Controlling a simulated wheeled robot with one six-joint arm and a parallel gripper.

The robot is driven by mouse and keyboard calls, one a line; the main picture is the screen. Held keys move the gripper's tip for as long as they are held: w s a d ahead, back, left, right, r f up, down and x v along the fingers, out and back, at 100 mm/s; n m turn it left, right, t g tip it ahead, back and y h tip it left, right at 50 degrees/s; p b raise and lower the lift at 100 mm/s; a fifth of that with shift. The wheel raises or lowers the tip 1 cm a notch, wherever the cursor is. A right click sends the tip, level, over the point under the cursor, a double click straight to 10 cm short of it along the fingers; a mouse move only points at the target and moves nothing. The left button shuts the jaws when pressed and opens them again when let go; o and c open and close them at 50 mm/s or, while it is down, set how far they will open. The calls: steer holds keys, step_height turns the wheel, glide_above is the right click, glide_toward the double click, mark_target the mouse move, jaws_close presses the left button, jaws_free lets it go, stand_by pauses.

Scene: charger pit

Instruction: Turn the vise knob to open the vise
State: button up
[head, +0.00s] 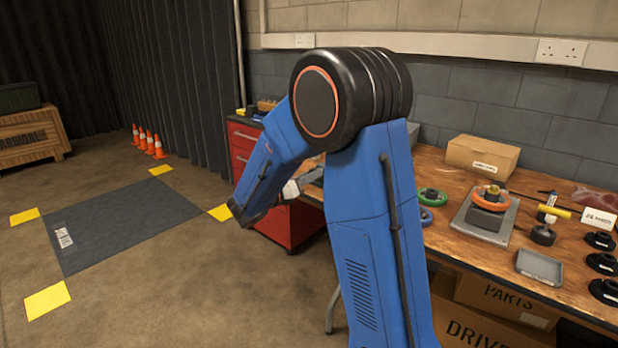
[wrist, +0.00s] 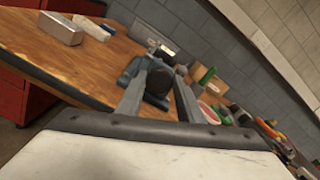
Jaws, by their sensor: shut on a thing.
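The blue-grey vise (wrist: 137,70) stands on the wooden bench in the wrist view. Its dark round knob (wrist: 158,84) faces me, between the two grey fingers of my gripper (wrist: 160,76). The gripper is shut on the knob, with one finger at each side. How far the vise jaws are apart cannot be made out. In the head view my blue arm hides the vise, and only a pale part of my gripper (head: 292,189) shows at the bench's left end.
A metal block (wrist: 62,28) lies on the bench (wrist: 38,45). A red drawer cabinet (head: 243,148) stands by the bench's left end. Green and orange rings, a cardboard box (head: 482,157), a grey tray (head: 539,266) and black parts fill its right side. The floor at left is mostly clear.

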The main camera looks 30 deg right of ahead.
steer(key=n, duration=0.4)
steer(key=shift+f+n, duration=0.15)
steer(key=shift+n, duration=0.15)
steer(key=n, duration=0.4)
steer(key=shift+n, duration=0.3)
steer(key=n, duration=0.4)
steer(key=shift+n, duration=0.3)
steer(key=n, duration=0.4)
steer(key=shift+f+n, duration=0.1)
steer(key=shift+n, duration=0.2)
steer(key=o, duration=1.1)
steer(key=shift+c, duration=0.2)
